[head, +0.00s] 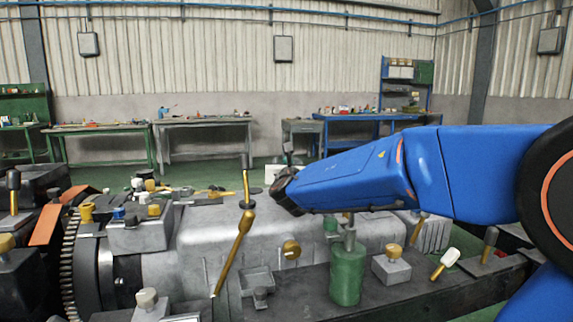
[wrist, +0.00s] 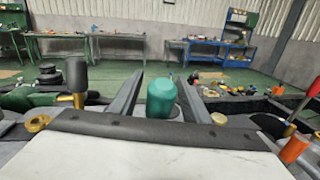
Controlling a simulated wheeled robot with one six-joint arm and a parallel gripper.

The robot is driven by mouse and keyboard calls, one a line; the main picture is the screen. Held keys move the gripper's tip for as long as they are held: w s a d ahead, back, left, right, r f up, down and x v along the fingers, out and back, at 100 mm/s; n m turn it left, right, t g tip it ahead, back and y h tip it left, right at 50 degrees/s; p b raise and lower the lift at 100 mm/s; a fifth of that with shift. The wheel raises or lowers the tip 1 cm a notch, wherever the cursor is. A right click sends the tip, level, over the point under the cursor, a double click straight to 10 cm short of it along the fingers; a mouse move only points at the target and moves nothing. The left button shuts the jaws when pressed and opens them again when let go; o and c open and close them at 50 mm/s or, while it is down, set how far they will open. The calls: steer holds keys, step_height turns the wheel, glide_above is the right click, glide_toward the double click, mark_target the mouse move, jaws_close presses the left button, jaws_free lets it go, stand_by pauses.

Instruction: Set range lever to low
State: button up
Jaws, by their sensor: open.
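Several levers stand on the grey gearbox housing (head: 330,245); I cannot tell for sure which is the range lever. A dark-knobbed lever (wrist: 76,80) also shows in the wrist view, left of my gripper (wrist: 160,84). My gripper is open. A green rounded cap (wrist: 161,100) shows between its two fingers, seemingly beyond them; contact cannot be told.
A green cylinder (head: 347,272) and a white-tipped lever (head: 445,263) stand at the front right. A large toothed ring (head: 70,265) is at the left. Another dark-knobbed lever (head: 13,190) stands far left. Workbenches (head: 205,123) line the back wall, with green floor before them.

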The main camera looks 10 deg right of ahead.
jaws_close()
steer(key=shift+w, duration=0.25)
steer(key=w+f+n+g+y, duration=0.1)
steer(key=w+f+g, duration=0.1)
steer(key=w+g, duration=0.4)
steer(key=shift+w+g, duration=0.4)
steer(key=shift+w, duration=0.1)
stand_by(1.0)
steer(key=shift+f, duration=0.1)
stand_by(0.6)
